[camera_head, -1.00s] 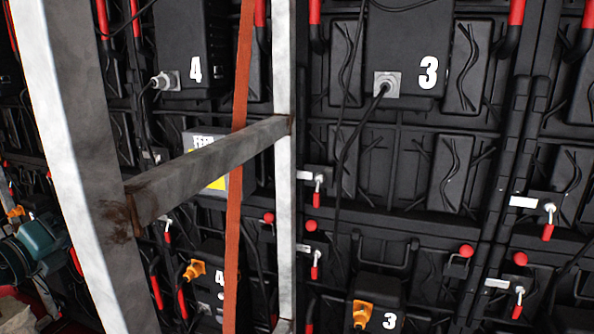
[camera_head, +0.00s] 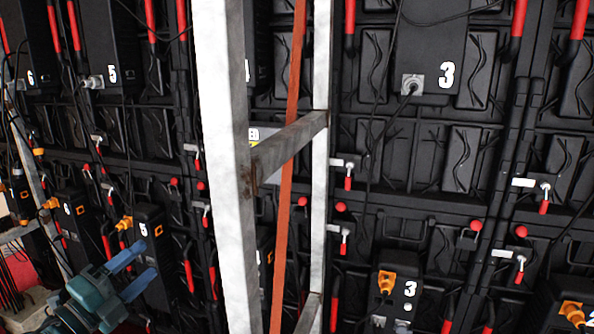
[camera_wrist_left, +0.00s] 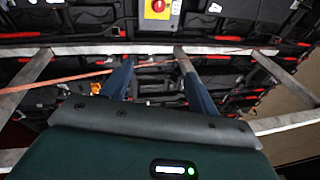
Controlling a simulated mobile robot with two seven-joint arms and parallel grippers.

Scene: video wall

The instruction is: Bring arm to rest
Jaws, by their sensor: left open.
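My left gripper (camera_head: 147,259) is at the lower left of the head view, a teal body with two blue fingers pointing up and right. The fingers are spread apart with nothing between them. In the left wrist view the gripper (camera_wrist_left: 157,68) shows both blue fingers apart, reaching toward the metal frame bars. Whether they touch a bar I cannot tell. My right gripper is in neither view.
A worn metal frame (camera_head: 228,150) with an orange strap (camera_head: 290,130) stands before the black video wall panels (camera_head: 450,160). A red button on a yellow box (camera_wrist_left: 158,8) is ahead in the wrist view. Cables hang on the panels.

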